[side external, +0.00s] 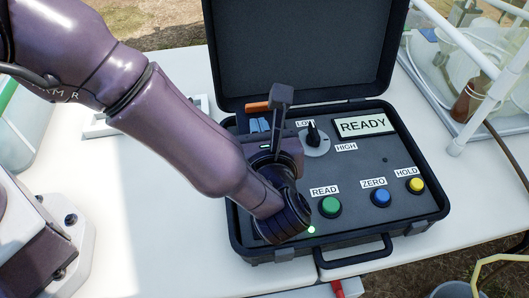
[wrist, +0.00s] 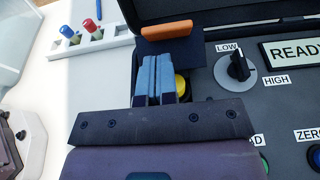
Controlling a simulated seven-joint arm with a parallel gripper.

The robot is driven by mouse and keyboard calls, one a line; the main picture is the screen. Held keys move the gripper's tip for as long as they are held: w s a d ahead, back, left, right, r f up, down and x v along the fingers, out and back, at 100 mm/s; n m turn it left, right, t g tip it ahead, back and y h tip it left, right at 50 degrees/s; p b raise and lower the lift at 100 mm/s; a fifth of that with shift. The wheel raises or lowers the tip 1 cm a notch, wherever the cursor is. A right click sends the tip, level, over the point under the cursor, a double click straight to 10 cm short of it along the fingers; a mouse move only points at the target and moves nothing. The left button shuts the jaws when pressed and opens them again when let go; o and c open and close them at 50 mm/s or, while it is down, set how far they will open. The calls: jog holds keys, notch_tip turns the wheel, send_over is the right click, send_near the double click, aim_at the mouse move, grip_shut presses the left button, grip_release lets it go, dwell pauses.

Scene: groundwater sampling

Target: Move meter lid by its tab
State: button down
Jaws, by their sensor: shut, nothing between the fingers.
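The meter is a black open case with a dark panel (side external: 385,160). A small dark lid (wrist: 195,52) with an orange tab (wrist: 167,30) is at the panel's far left; the tab also shows in the side view (side external: 257,106). How far the lid is tilted I cannot tell. My gripper (wrist: 157,75) has its blue fingers shut together, with nothing between them. The fingers are just in front of the tab in the wrist view and appear apart from it. They hide part of the lid and part of a round yellow thing (wrist: 181,86).
The big case lid (side external: 300,50) stands open behind the panel. A knob (side external: 312,135), a READY display (side external: 362,126) and green, blue and yellow buttons lie to the right. A white rack (wrist: 95,40) with blue and red capped items stands left of the case.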

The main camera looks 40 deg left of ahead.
jog(key=shift+w+a+r, duration=0.45)
jog(key=shift+w+a, duration=0.15)
jog(key=shift+a, duration=0.05)
jog(key=shift+w+a+r, duration=0.15)
jog(key=w+a+g+h, duration=0.2)
jog(key=w+a, duration=0.1)
jog(key=shift+r+g+h, duration=0.4)
jog(key=shift+w+a, duration=0.35)
jog(key=shift+w, duration=0.05)
jog(key=shift+s+f, duration=0.1)
